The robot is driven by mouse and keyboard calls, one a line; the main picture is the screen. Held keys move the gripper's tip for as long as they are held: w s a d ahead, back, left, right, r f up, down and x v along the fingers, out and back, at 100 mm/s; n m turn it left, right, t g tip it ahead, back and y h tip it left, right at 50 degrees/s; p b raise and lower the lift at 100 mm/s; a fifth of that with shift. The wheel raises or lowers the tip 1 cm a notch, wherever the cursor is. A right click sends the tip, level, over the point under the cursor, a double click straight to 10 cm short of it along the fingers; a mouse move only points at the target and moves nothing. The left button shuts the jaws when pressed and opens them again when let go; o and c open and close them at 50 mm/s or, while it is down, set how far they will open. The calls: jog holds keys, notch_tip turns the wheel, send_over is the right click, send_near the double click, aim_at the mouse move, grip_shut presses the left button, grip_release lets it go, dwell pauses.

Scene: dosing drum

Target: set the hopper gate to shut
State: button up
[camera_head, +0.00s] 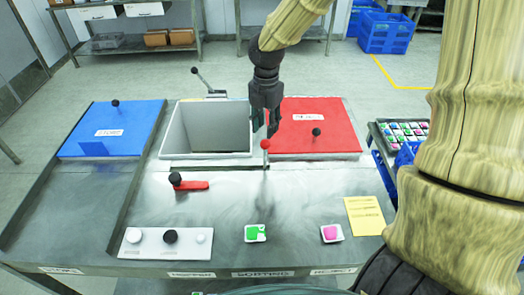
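A grey open-topped box (160,130), which looks like the hopper, is set in the metal bench. A lever with a black ball (195,71) leans up to the left behind it. A thin upright lever with a red ball (265,144) stands at its front right. No label shows which of these is the gate's. My gripper (265,130) points down at the box's right edge, just behind the red ball in the picture. Its dark fingers are apart, with nothing seen between them. Contact with the red ball cannot be told.
A blue lid (135,140) lies left and a red lid (325,138) right, each with a black knob. Front items are a white knob strip (188,250), a green button (252,232), a pink button (330,233) and a yellow note (364,216). A parts tray (382,142) stands right.

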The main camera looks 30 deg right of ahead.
aim_at(266, 150)
jog(key=shift+s+f, duration=0.2)
jog(key=shift+f, duration=0.35)
jog(key=shift+w+f+p, duration=0.1)
jog(key=shift+f+p, duration=0.85)
jog(key=shift+f, duration=3.7)
grip_shut()
jog(key=shift+w, duration=0.1)
